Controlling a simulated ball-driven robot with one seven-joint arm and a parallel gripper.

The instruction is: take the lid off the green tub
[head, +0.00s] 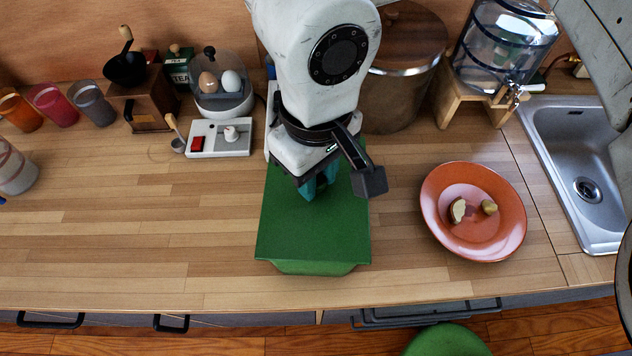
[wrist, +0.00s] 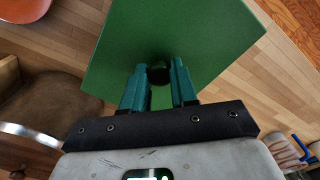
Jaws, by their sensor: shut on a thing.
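The green tub (head: 312,268) stands on the wooden counter, below the middle of the head view. Its flat green lid (head: 300,235) covers it from above; whether the lid is raised off the rim I cannot tell. My gripper (head: 318,190) comes down over the lid from behind. In the wrist view, the teal fingers of my gripper (wrist: 158,78) are shut on the dark round knob (wrist: 159,72) in the middle of the lid (wrist: 190,35). The far part of the lid is hidden behind my arm in the head view.
An orange plate (head: 448,235) with two food pieces sits to the right, beside the sink (head: 590,170). A switch box (head: 218,138), egg cooker (head: 220,90) and grinder (head: 143,105) stand at the back left. The counter left of the tub (head: 150,235) is clear.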

